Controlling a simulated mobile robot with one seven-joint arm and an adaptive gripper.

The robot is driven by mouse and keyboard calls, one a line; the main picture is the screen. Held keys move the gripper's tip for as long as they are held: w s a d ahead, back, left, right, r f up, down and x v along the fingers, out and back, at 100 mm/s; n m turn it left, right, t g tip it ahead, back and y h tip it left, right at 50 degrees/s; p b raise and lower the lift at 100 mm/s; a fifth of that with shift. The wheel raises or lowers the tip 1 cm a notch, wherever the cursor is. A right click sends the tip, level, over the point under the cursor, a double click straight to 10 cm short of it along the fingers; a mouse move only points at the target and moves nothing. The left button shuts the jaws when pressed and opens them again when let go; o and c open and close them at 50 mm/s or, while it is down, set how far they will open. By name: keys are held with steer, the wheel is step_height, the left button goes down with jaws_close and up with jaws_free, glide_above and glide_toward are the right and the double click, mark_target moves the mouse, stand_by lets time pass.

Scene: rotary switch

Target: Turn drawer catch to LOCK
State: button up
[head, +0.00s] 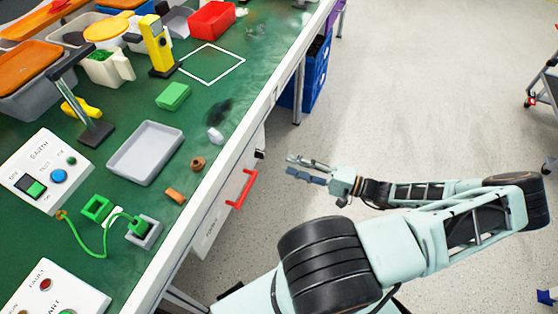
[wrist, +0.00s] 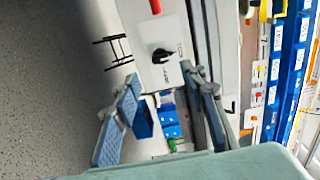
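The drawer catch is a small black knob (wrist: 162,56) on a pale plate on the white drawer front, with tiny lettering beside it that I cannot read. It also shows as a dark knob (head: 260,154) on the bench front in the head view. Which marking the knob points to is unclear. My gripper (head: 291,165) is apart from the bench front, a short way right of the knob in the head view. In the wrist view my gripper (wrist: 163,80) has its two fingers spread, with nothing between them, and the knob lies just beyond the fingertips.
A red drawer handle (head: 243,188) sticks out near the knob. The green bench top (head: 225,85) holds a grey tray (head: 145,153), a green block (head: 173,96) and a switch box (head: 48,172). A blue crate (head: 317,72) stands under the bench. Floor to the right is largely clear.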

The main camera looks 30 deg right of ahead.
steer(key=shift+v, duration=1.55)
